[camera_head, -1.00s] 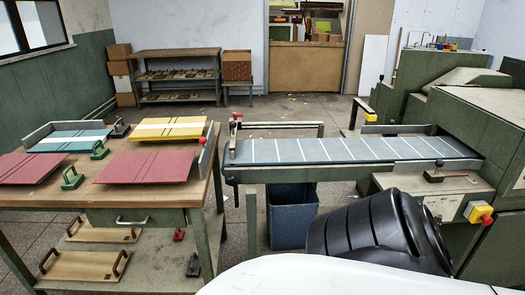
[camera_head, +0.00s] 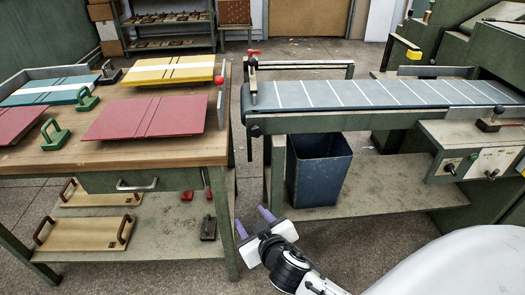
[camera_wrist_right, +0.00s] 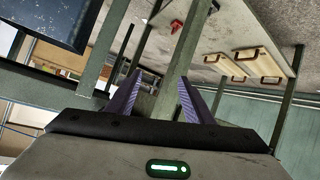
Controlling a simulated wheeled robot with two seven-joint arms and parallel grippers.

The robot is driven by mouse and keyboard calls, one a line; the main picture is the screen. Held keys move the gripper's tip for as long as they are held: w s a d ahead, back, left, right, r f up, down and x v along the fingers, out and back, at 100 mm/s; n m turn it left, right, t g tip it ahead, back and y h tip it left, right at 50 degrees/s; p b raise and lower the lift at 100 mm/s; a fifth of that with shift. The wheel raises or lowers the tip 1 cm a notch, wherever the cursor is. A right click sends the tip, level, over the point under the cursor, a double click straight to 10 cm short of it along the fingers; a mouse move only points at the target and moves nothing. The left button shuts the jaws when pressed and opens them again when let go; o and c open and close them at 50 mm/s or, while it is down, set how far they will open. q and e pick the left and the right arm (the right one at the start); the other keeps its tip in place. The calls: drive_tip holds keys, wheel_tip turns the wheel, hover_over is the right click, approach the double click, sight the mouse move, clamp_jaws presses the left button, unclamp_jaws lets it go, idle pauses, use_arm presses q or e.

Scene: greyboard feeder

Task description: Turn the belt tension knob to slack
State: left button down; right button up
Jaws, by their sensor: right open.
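The feeder's control panel (camera_head: 480,163) is at the right in the head view. It carries small dark knobs, one at its left (camera_head: 449,168) and one further right (camera_head: 491,174); their labels are too small to read, so I cannot tell which is the belt tension knob. My right gripper (camera_head: 253,221) is low between the workbench and the blue bin, well left of the panel. Its purple fingers are apart and empty, as the right wrist view also shows (camera_wrist_right: 155,98). No knob shows in the wrist view. My left gripper is not seen.
The feeder belt (camera_head: 350,94) runs above a lower shelf (camera_head: 400,190). A blue bin (camera_head: 318,175) stands under the belt. The workbench (camera_head: 165,155) with red, yellow and teal boards is at left. A red-handled lever (camera_head: 254,68) stands at the belt's left end.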

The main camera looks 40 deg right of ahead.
drive_tip(key=w+d+r+m+t+h+b, duration=0.2)
drive_tip(key=w+d+r+m+h+b, duration=0.15)
drive_tip(key=w+d+r, duration=0.3)
drive_tip(key=t+h, duration=0.1)
drive_tip(key=h, duration=0.2)
approach(256, 134)
drive_tip(key=shift+m, duration=0.45)
drive_tip(key=b+x, duration=0.1)
drive_tip(key=x, duration=0.8)
drive_tip(key=c, duration=1)
drive_tip(key=shift+c, duration=0.2)
